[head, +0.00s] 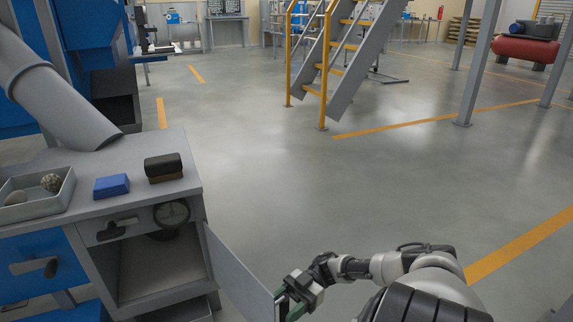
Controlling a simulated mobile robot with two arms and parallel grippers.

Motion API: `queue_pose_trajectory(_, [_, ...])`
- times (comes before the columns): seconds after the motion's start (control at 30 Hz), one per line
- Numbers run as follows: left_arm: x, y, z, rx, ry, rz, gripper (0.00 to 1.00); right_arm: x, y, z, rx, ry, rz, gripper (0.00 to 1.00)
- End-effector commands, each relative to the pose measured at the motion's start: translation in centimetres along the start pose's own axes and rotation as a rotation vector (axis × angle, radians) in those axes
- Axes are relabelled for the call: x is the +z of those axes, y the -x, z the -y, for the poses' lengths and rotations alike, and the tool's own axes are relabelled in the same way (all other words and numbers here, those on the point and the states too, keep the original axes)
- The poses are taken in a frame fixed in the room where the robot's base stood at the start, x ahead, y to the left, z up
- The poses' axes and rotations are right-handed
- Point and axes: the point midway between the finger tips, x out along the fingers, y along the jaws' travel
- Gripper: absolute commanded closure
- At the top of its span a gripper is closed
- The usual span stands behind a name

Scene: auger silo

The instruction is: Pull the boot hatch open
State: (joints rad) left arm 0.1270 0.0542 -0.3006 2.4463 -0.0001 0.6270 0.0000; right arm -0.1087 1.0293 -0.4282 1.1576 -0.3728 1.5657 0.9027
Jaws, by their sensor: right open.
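The boot hatch (238,276) is a flat grey panel hinged at the right side of the opening in the grey boot cabinet (148,215). It stands swung well outward, and the empty interior (160,268) shows. My right gripper (282,302) is at the hatch's free edge, low in the head view. It is open, with green on its fingers. Whether it touches the panel, I cannot tell. The hatch's lower part runs out of the picture. My left gripper is not in view.
On the cabinet top are a grey tray (44,209) with round lumps, a blue block (111,186) and a dark brush-like block (163,168). A grey pipe (62,103) slopes down behind. The floor to the right is clear up to the stairs (335,55).

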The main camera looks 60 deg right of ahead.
Motion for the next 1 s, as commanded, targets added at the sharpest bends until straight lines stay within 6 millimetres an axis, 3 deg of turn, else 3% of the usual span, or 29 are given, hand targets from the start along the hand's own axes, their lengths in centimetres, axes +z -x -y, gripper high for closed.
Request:
queue_pose_trajectory(0.17, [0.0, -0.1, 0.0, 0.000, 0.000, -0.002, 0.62, 0.0, 1.2, -0.1, 0.002, 0.000, 0.002, 0.49])
queue_pose_trajectory(0.6, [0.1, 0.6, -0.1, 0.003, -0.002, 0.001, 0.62, 0.2, 9.0, -0.1, 0.003, 0.001, 0.001, 0.49])
queue_pose_trajectory(0.8, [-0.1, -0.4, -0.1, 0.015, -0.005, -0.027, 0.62, 0.1, 10.6, 0.0, 0.002, 0.000, 0.001, 0.49])
queue_pose_trajectory(1.0, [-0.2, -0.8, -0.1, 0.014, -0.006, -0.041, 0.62, 0.0, 10.9, 0.0, 0.000, 0.000, 0.001, 0.49])
